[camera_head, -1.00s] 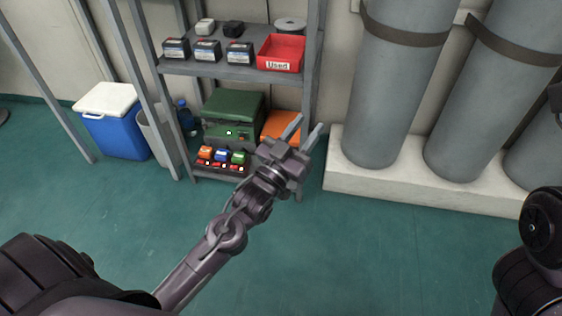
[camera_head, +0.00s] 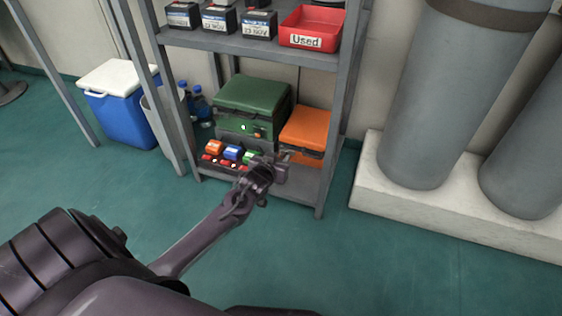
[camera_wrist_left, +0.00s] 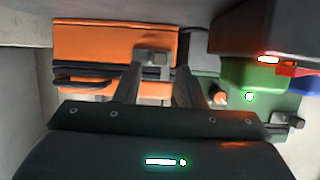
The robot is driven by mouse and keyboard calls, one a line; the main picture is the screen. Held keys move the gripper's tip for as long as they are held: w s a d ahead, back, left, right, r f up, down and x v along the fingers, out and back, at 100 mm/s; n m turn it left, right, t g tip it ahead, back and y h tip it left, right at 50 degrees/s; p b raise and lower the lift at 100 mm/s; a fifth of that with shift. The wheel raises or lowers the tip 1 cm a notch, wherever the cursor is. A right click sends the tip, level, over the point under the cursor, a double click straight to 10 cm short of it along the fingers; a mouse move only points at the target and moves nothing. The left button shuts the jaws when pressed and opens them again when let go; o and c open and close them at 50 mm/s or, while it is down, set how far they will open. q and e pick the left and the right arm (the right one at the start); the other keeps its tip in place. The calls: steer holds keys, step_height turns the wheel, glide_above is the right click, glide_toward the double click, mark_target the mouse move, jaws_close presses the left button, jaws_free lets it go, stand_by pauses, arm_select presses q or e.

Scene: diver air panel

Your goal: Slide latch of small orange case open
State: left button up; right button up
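The small orange case (camera_head: 305,124) sits on the lower shelf, right of the larger green case (camera_head: 252,95). In the left wrist view the orange case (camera_wrist_left: 105,42) is at upper left, with a dark handle (camera_wrist_left: 85,84) and a grey latch (camera_wrist_left: 151,57) on its front. My left gripper (camera_head: 284,158) is in front of the orange case. In the wrist view its two fingers (camera_wrist_left: 157,78) are apart, with the latch showing between their tips. I cannot tell whether they touch it. My right gripper is not in view.
Several small coloured units (camera_head: 232,153) stand at the shelf front, left of my gripper. The upper shelf (camera_head: 235,43) holds batteries and a red "Used" bin (camera_head: 309,27). A shelf post (camera_head: 335,140) stands right of the case. Grey cylinders (camera_head: 433,95) are farther right.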

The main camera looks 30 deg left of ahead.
mark_target(283, 155)
arm_select(q)
steer(key=shift+b+x, duration=0.55)
steer(key=shift+x, duration=0.65)
jaws_close()
